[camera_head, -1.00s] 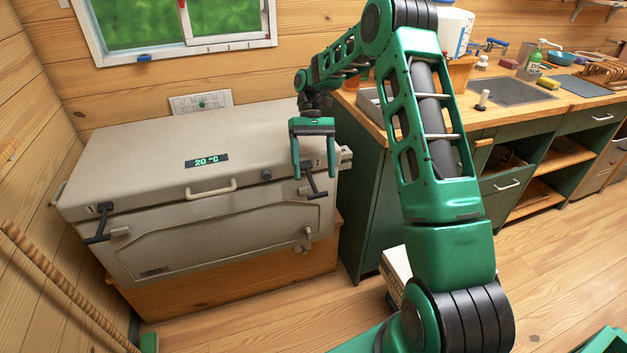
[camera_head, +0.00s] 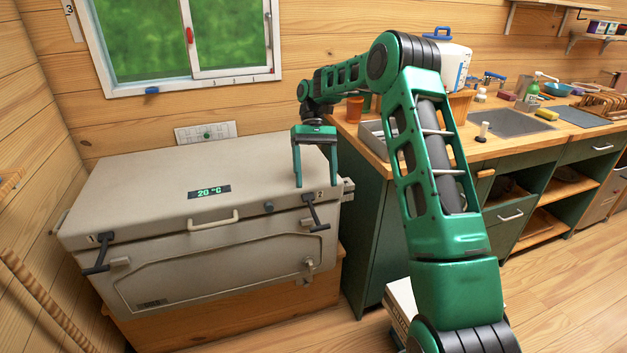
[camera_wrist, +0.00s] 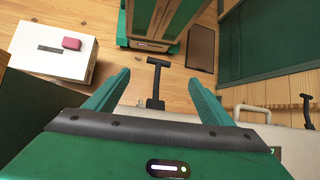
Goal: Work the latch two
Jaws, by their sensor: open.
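Latch two (camera_head: 316,213) is a dark T-shaped lever at the right front of a grey chest (camera_head: 130,190), under its "2" mark. Its lever hangs down and slants outward over the front. My gripper (camera_head: 316,185) points down just above it, with the green fingers apart and nothing held. In the wrist view the latch's dark lever (camera_wrist: 156,82) shows between the two open fingers (camera_wrist: 159,78). I cannot tell whether the fingers touch it. The chest lid is closed.
Latch one (camera_head: 98,253) sits at the chest's left front, with a pale handle (camera_head: 213,221) between. A green cabinet with a wooden counter (camera_head: 480,148) stands right of the chest. A white box (camera_wrist: 50,50) with a pink item on it lies on the floor.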

